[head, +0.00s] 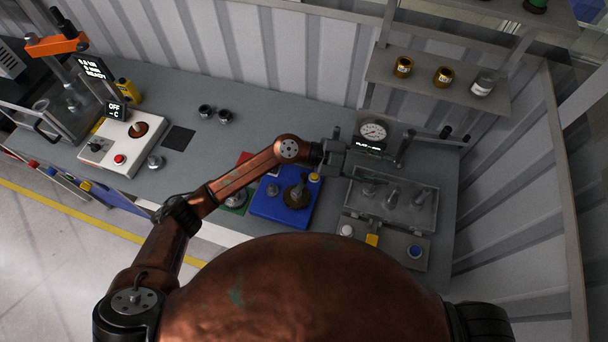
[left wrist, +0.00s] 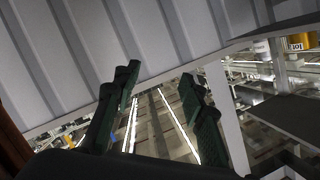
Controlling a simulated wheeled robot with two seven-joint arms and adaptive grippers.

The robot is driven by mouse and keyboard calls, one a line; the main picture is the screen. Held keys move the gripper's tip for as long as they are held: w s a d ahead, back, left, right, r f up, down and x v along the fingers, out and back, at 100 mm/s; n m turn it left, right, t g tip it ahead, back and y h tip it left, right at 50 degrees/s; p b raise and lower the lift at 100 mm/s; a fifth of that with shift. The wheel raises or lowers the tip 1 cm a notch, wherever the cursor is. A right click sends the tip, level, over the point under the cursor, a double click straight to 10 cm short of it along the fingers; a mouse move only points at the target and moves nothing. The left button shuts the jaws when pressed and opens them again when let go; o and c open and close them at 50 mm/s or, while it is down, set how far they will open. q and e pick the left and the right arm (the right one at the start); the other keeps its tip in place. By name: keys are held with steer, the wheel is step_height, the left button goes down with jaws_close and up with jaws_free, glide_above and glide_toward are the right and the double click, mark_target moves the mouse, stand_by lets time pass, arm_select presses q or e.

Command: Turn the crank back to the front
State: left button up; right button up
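A blue drive unit (head: 270,208) sits on the bench just below my left forearm in the head view. On it is a brass-coloured round part (head: 296,196) with a grey upright piece, which may be the crank; the picture is too small to be sure. A grey lever (head: 404,149) stands beside the gauge to the right. My left gripper (head: 352,160) is above the bench, right of the blue unit and below the gauge. In the left wrist view its dark green fingers (left wrist: 158,105) are apart with nothing between them. My right gripper is not in view.
A round gauge (head: 373,131) stands behind my left gripper. A shelf (head: 425,86) with small jars is above. A white control box (head: 128,143) stands left. The bench middle is mostly clear.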

arm_select(q)
step_height(320, 180, down, 6)
steer(key=a+f+m+y, duration=0.1)
steer(key=a+y, duration=0.1)
steer(key=y, duration=0.2)
steer(key=n+t+y, duration=0.1)
steer(key=n+y, duration=0.2)
steer(key=y, duration=0.8)
glide_above(304, 175)
step_height(304, 175, down, 7)
steer(key=shift+p, duration=0.35)
step_height(304, 175, down, 6)
steer(key=shift+r+p, duration=0.1)
steer(key=shift+p, duration=0.75)
steer(key=shift+f, duration=0.75)
steer(key=shift+c, duration=0.5)
jaws_close()
